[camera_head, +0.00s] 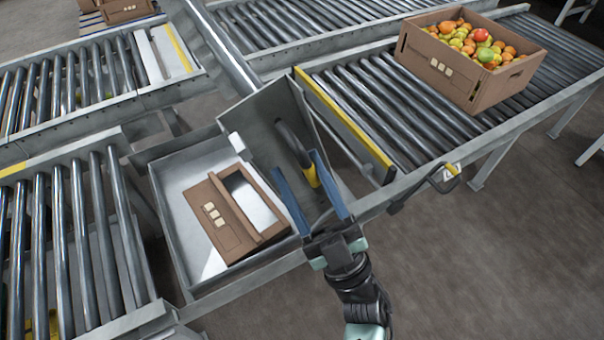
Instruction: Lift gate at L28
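A grey metal panel (258,118), which looks like the lift gate, stands tilted at the gap between roller sections. A black curved handle (289,138) with a yellow lower end is on its face. I cannot read any L28 marking. My gripper (297,163) has two blue fingers spread apart, one on each side of the handle's yellow end. A gap shows between the fingers and the handle, though contact is hard to judge from this angle. The gripper's far side and the gate's hinge are partly hidden.
A cardboard box (216,228) lies in a grey metal tray (176,262) beside the gate. A black lever (425,186) sticks out at the right rail. Floor is clear at lower right.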

